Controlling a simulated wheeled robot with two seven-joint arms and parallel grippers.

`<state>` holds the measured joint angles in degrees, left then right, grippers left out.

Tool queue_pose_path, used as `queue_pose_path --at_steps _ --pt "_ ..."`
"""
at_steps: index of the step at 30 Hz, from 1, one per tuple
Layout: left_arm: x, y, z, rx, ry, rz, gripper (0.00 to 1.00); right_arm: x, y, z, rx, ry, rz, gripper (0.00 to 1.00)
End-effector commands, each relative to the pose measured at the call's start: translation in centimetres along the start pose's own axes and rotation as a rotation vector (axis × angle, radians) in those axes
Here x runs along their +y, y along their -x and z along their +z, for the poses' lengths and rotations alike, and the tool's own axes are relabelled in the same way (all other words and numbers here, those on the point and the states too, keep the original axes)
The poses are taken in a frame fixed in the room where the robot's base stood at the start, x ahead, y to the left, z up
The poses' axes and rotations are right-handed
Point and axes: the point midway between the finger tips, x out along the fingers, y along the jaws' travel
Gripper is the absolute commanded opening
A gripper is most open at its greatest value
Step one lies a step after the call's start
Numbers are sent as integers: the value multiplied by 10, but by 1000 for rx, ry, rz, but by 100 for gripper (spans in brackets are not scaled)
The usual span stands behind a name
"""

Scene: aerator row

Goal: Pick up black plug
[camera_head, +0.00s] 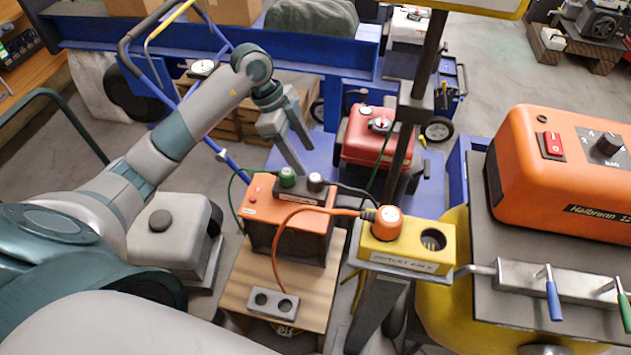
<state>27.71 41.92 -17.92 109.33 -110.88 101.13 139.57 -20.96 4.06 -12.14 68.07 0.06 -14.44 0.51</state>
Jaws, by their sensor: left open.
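The black plug (316,182) has a pale top and sits upright in the dark socket strip (296,194) on the orange box (287,236). A black cable runs from it to the right. A green plug (287,177) sits just left of it in the same strip. My left gripper (303,161) is open and empty. It points down, appearing just above and behind the two plugs, and it seems not to touch them. My right gripper is not in view.
An orange plug (388,221) sits in the yellow outlet box (411,247), beside an empty round hole. Its orange cable loops to a grey two-hole block (273,303) on the wooden stand (236,286). A dark post (411,120) stands to the right of my left gripper.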

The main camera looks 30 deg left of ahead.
Motion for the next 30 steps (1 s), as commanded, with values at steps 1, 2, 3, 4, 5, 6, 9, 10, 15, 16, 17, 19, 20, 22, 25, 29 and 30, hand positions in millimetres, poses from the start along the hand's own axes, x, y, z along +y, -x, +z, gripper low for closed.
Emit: queue_pose_path --at_steps 1,2,3,4,5,6,9,10,15,16,17,19,20,22,25,29,30 --pt "0 -8 0 1 2 2 55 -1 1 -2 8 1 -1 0" --pt "1 -14 0 1 2 3 55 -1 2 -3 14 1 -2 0" --pt "1 -20 0 0 2 3 55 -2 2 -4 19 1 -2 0" --pt "1 -24 0 0 1 2 55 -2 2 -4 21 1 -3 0" --pt "0 -28 0 1 1 2 55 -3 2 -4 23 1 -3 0" --pt "0 -32 0 1 1 1 55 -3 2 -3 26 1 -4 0" --pt "0 -39 0 0 1 0 55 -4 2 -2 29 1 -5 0" --pt "0 -40 0 0 1 0 55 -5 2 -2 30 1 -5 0" --pt "0 -42 0 0 0 0 55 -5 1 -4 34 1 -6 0" --pt "0 -42 0 0 0 -1 55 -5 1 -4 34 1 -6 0" --pt "0 -42 0 0 0 -1 55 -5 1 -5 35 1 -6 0" --pt "0 -42 0 0 0 -1 55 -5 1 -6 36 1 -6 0" --pt "0 -42 0 0 0 -1 55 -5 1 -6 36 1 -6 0" --pt "0 -43 0 0 0 0 55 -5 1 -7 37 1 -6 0" --pt "0 -48 0 1 1 1 55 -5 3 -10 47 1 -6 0" --pt "1 -62 1 1 3 2 55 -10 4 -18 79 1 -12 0" --pt "2 -68 2 1 2 2 55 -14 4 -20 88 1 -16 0"
